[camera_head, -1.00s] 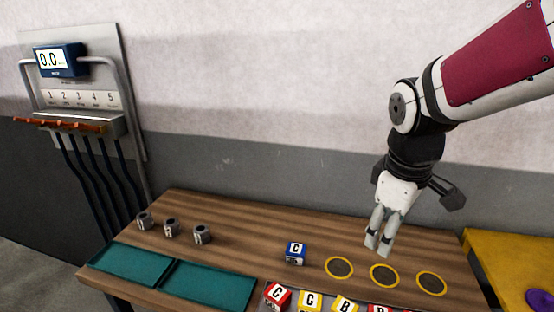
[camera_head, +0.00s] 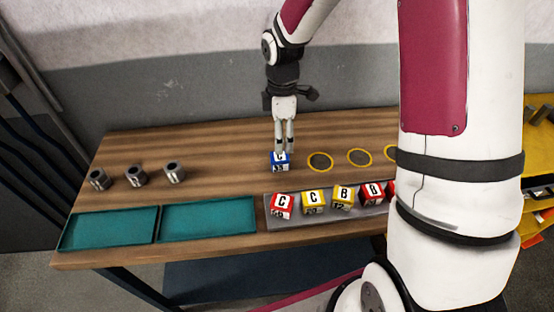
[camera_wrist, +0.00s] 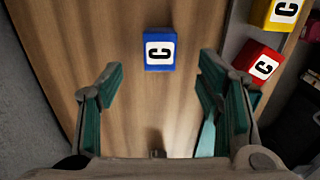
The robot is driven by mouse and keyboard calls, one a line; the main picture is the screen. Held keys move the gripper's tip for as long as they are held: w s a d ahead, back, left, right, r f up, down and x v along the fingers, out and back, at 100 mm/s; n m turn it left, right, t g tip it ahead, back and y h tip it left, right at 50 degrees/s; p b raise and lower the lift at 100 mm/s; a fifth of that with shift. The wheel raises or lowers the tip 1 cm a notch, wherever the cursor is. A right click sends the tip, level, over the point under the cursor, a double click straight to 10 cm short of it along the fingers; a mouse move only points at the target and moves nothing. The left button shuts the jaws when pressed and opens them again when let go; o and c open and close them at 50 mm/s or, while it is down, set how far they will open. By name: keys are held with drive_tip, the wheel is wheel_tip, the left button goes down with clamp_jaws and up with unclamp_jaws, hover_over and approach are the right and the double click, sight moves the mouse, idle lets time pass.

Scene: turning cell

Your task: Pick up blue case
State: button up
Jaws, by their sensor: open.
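The blue case (camera_head: 279,162) is a small cube with a white letter label on top. It stands alone on the wooden bench, behind the row of coloured cases. My gripper (camera_head: 284,147) points down over it in the head view, and its fingers hide part of the case's top. In the wrist view the blue case (camera_wrist: 160,49) shows its letter C, ahead of my gripper (camera_wrist: 160,100) and centred between the two spread fingers. The fingers are open and hold nothing.
A grey tray (camera_head: 276,222) holds red and yellow cases (camera_head: 313,202) in front. Yellow-ringed dark discs (camera_head: 320,162) lie to the right. Three grey metal parts (camera_head: 136,176) and two teal trays (camera_head: 108,229) are at left. My arm hides the bench's right end.

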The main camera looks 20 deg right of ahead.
sight(280, 156)
drive_tip(key=shift+a+f+p, duration=0.2)
drive_tip(key=shift+f+p, duration=0.45)
drive_tip(key=shift+f, duration=4)
drive_tip(key=c, duration=1.3)
drive_tip(key=shift+c, duration=0.2)
drive_tip(key=shift+r, duration=0.1)
